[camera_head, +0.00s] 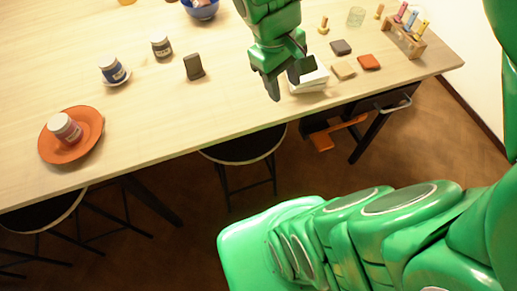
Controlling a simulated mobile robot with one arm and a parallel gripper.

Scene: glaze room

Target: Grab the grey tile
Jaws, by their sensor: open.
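A small dark grey tile (340,47) lies flat on the table, right of my gripper. A beige tile (343,71) and an orange-brown tile (369,62) lie beside it, nearer the front edge. My gripper (287,81) points downward near the table's front edge, to the left of the tiles. Its jaws are apart, and no grey tile shows between them. A white box-like thing (309,83) is partly hidden behind the gripper.
A dark upright block (194,67), two jars (112,71) (161,46) and an orange plate (92,146) with a jar (65,128) are at left. A wooden rack (405,42) stands behind the tiles, right. Stools (244,149) stand below the front edge.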

